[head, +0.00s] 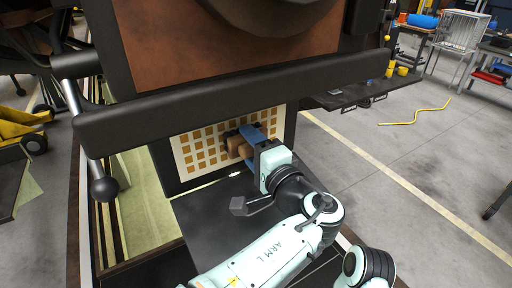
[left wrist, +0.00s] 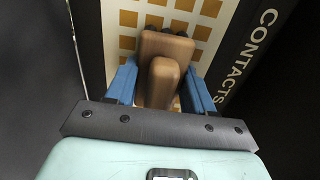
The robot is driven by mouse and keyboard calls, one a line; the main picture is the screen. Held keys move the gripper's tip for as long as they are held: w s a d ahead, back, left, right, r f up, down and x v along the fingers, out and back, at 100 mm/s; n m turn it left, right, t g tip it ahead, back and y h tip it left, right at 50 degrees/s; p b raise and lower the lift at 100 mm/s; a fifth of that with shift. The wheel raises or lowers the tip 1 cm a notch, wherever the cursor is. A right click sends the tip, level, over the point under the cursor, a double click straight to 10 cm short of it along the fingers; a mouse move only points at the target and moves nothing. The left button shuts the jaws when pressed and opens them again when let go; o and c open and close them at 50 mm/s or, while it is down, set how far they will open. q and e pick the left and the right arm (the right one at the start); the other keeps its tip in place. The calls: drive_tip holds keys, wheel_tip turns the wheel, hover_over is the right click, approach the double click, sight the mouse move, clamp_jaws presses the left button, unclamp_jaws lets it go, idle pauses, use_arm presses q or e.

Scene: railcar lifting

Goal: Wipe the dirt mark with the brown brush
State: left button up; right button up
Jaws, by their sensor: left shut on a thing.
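My left gripper (head: 244,144) is shut on the brown brush (left wrist: 163,75), with a blue finger on either side of its brown wooden body. The brush also shows in the head view (head: 238,147), partly covered by the gripper. Its dark bristle end faces a pale panel with a grid of tan squares (head: 196,150); I cannot tell whether it touches. The panel also shows in the left wrist view (left wrist: 122,20), beside a dark border marked "CONTACTS" (left wrist: 252,50). I cannot make out a distinct dirt mark; the brush and gripper hide part of the panel.
A thick dark horizontal beam (head: 235,98) runs just above the panel and my left gripper. A dark flat surface (head: 205,225) lies below. A lever with a black ball knob (head: 103,188) hangs at the left. Open grey floor (head: 440,150) with a yellow cable (head: 415,118) lies right.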

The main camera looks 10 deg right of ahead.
use_arm(q)
drive_tip(key=shift+s+a+f+b, duration=0.1)
drive_tip(key=shift+s+a+b, duration=0.15)
drive_tip(key=shift+a+b, duration=0.4)
drive_tip(key=shift+s+a+r+b, duration=0.1)
drive_tip(key=shift+s+a+b, duration=0.1)
drive_tip(key=shift+a+b, duration=0.5)
drive_tip(key=shift+s+a+f+b, duration=0.1)
drive_tip(key=shift+s+a+b, duration=0.2)
drive_tip(key=shift+a, duration=0.6)
drive_tip(key=shift+s+a+b, duration=0.25)
drive_tip(key=shift+a+b, duration=0.4)
drive_tip(key=shift+a, duration=0.25)
drive_tip(key=shift+s+a+b, duration=0.25)
drive_tip(key=shift+a+b, duration=0.35)
drive_tip(key=shift+a, duration=0.3)
drive_tip(key=shift+s+a+b, duration=0.2)
drive_tip(key=shift+a+b, duration=0.05)
drive_tip(key=shift+a, duration=0.25)
drive_tip(key=shift+s+a+b, duration=0.15)
drive_tip(key=shift+a+b, duration=0.05)
drive_tip(key=shift+a, duration=0.25)
drive_tip(key=shift+s+d, duration=0.25)
drive_tip(key=shift+s, duration=0.2)
drive_tip(key=shift+b+v, duration=0.7)
drive_tip(key=shift+v, duration=1.8)
drive_tip(key=shift+v, duration=1.5)
